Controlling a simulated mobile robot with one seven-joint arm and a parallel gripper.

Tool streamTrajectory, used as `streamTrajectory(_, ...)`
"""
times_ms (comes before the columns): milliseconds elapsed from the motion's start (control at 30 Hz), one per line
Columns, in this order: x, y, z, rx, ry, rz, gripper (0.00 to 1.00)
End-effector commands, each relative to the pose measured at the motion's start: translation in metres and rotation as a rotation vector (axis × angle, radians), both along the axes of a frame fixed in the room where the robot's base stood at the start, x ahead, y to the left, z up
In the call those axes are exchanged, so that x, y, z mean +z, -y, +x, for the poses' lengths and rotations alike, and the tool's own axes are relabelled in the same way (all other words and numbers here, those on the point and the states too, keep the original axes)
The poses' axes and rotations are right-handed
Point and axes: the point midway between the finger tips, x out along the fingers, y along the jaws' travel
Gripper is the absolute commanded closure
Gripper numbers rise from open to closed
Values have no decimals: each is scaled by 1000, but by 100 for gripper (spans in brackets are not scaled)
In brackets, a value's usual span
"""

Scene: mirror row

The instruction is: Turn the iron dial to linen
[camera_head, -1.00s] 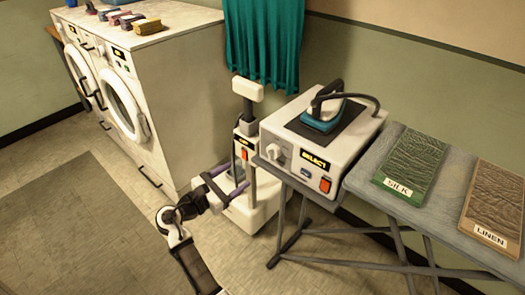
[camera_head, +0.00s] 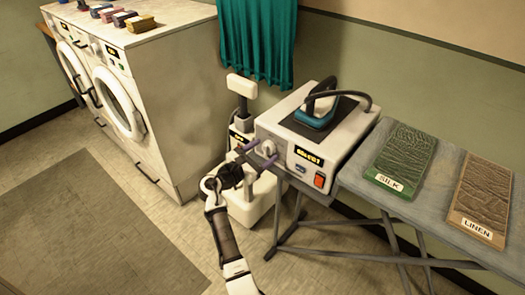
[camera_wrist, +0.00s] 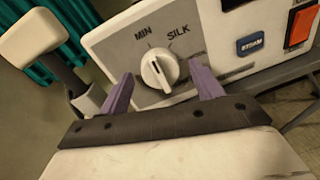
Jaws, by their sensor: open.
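The iron station (camera_head: 325,150) is a white box at the left end of the ironing board, with a teal iron (camera_head: 317,112) on top. Its dial (camera_wrist: 160,70) is a white knob on a grey panel; it also shows small on the front in the head view (camera_head: 267,147). The labels MIN (camera_wrist: 143,35) and SILK (camera_wrist: 178,31) stand above the knob. The knob appears to point roughly up, between them. No LINEN label is readable on the panel. My gripper (camera_wrist: 162,88) is open, its purple fingers on either side of the knob in the picture. I cannot tell whether they touch it.
Right of the dial are a blue STEAM button (camera_wrist: 250,44) and an orange-red switch (camera_wrist: 300,25). Cloth samples marked SILK (camera_head: 402,157) and LINEN (camera_head: 482,200) lie on the board (camera_head: 430,215). A white post unit (camera_head: 243,90) stands left of the station. Washers (camera_head: 130,100) stand further left.

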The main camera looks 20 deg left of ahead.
Motion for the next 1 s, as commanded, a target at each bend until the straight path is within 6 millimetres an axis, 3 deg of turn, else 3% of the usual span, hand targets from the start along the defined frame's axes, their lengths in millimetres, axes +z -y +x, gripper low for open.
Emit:
streamTrajectory(300,0,1,2,-1,0,0,36)
streamTrajectory(633,0,1,2,-1,0,0,79)
streamTrajectory(1000,-1,2,2,-2,23,64,79)
